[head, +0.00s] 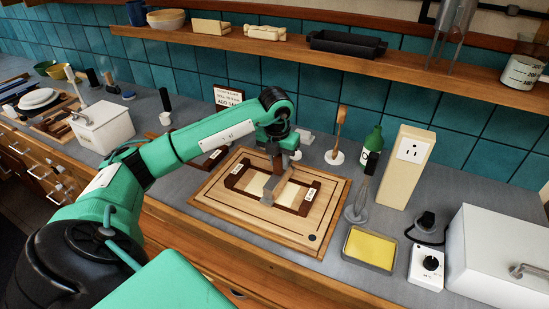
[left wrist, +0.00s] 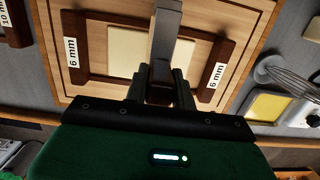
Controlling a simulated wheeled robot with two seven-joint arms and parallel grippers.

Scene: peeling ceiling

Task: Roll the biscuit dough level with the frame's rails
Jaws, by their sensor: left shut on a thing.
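A dark brown frame (head: 236,178) lies on a pale wooden board (head: 215,195). In the left wrist view its rails (left wrist: 216,72) carry "6 mm" labels. The pale, flat dough (head: 292,194) lies inside the frame and also shows in the left wrist view (left wrist: 125,50). My left gripper (head: 281,170) is above the frame, pointing down, shut on a grey bar-like tool (head: 270,186). The tool also shows in the left wrist view (left wrist: 163,35) and hides part of the dough. I cannot tell whether the tool touches the dough. My right gripper is not in view.
A yellow-filled tray (head: 370,248), a whisk (head: 358,205) and a white dial box (head: 427,268) stand right of the board. A socket post (head: 405,165) and a green bottle (head: 371,145) stand behind them. A shelf (head: 300,47) runs above.

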